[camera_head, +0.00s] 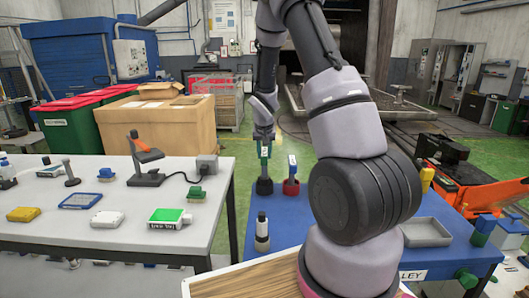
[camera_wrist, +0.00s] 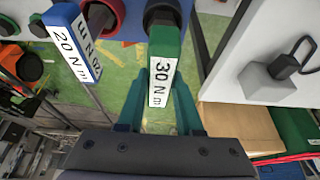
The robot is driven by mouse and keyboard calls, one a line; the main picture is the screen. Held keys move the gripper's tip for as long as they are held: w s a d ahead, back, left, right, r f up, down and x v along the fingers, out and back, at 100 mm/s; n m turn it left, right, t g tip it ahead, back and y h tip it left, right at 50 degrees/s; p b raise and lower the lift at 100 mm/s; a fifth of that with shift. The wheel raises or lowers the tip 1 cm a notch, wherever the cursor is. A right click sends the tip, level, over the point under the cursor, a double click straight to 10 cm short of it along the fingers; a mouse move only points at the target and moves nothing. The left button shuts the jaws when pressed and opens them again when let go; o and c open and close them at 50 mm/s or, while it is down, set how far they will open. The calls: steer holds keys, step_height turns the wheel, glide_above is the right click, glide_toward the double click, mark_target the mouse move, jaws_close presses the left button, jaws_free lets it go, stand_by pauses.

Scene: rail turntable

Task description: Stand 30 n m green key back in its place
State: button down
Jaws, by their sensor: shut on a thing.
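The green key (camera_wrist: 165,68), labelled 30 N m, is between the fingers of my gripper (camera_wrist: 160,108) in the wrist view. My gripper is shut on its head. In the head view my gripper (camera_head: 264,136) holds the green key (camera_head: 264,153) upright over the blue table. A black round holder (camera_head: 264,187) is directly below it. In the wrist view the black holder (camera_wrist: 163,8) shows just beyond the key's far end. I cannot tell whether the key's lower end is seated in it.
A blue key (camera_wrist: 70,40), labelled 20 N m, stands close beside in a red holder (camera_head: 291,188). Another black-topped piece (camera_head: 262,226) stands nearer on the blue table (camera_head: 290,232). A white table (camera_head: 110,225) with tools is at left, and a grey tray (camera_head: 425,232) at right.

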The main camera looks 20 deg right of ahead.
steer(key=shift+f, duration=1.65)
steer(key=shift+c, duration=2.4)
jaws_free()
steer(key=v, duration=1.1)
steer(key=shift+f, duration=0.1)
